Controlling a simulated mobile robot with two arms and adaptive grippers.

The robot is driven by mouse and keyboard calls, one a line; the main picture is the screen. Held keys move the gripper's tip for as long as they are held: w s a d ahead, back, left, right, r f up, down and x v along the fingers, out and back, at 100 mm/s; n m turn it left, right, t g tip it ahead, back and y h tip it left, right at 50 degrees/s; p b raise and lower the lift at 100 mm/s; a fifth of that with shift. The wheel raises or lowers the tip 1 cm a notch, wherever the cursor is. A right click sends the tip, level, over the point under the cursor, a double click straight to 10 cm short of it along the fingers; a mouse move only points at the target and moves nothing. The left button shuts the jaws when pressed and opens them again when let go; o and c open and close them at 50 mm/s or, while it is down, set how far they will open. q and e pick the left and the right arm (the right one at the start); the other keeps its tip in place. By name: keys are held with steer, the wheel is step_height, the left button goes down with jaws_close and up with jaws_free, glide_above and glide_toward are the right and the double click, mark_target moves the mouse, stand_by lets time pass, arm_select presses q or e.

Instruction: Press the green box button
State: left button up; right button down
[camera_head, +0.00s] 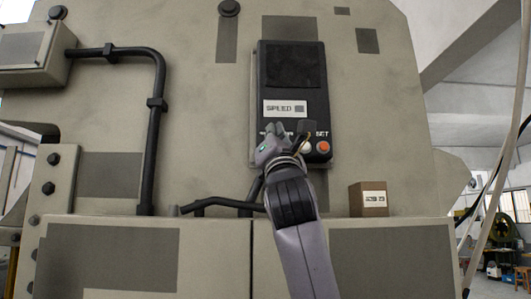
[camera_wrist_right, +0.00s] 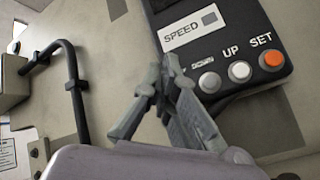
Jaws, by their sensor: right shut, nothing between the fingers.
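A black control box (camera_head: 292,65) is mounted on the beige machine, with a label reading SPEED. In the right wrist view its lower part (camera_wrist_right: 225,50) shows an orange SET button (camera_wrist_right: 271,60), a pale UP button (camera_wrist_right: 239,71) and another pale button (camera_wrist_right: 209,82) to their left. I see no green button on it. In the head view the orange button (camera_head: 323,147) shows beside my right gripper (camera_head: 280,130), which hides other buttons. My right gripper (camera_wrist_right: 168,62) is shut and empty, fingertips near the box's lower left; contact cannot be told. My left gripper is not in view.
A small brown box (camera_head: 369,199) with a label stands on the machine's ledge (camera_head: 420,221) to the right. A black pipe (camera_head: 158,125) runs down the panel at left, and a lower pipe (camera_head: 220,204) lies near my right arm. Cables hang at the far right.

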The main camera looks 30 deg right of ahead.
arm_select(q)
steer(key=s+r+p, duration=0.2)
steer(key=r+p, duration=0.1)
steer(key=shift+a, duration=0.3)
arm_select(e)
steer(key=w+d, duration=0.4)
steer(key=w, duration=0.2)
steer(key=shift+w+r, duration=0.15)
steer(key=shift+w, duration=0.05)
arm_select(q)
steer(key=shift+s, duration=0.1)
arm_select(e)
steer(key=shift+a, duration=0.1)
steer(key=shift+w, duration=0.1)
stand_by(1.0)
steer(key=shift+w+d, duration=0.25)
